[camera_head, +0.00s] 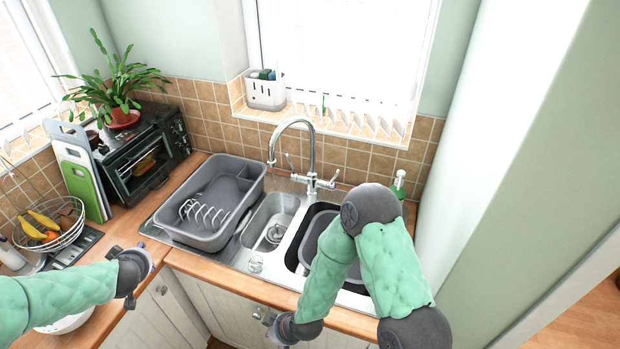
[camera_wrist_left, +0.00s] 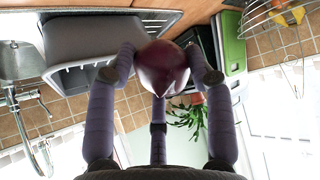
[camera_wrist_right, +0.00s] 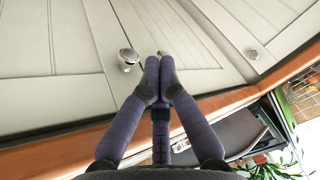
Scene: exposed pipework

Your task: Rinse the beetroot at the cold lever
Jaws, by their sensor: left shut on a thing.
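The dark purple-red beetroot (camera_wrist_left: 163,68) is held between the fingers of my left gripper (camera_wrist_left: 165,75), which is shut on it. In the head view my left gripper (camera_head: 135,266) is over the worktop at the left; the beetroot cannot be made out there. The chrome tap (camera_head: 310,150) arches behind the sink (camera_head: 270,215). It has a left lever (camera_head: 291,160) and a right lever (camera_head: 333,178); no marking shows which is cold. My right gripper (camera_wrist_right: 158,75) is shut and empty in front of the cabinet doors, low at the counter's front (camera_head: 272,322).
A grey dish rack tub (camera_head: 215,240) stands on the drainer left of the small basin. A grey bowl (camera_head: 318,238) sits in the right basin, partly behind my right arm. A toaster oven (camera_head: 148,150), boards (camera_head: 82,170) and fruit basket (camera_head: 45,222) crowd the left.

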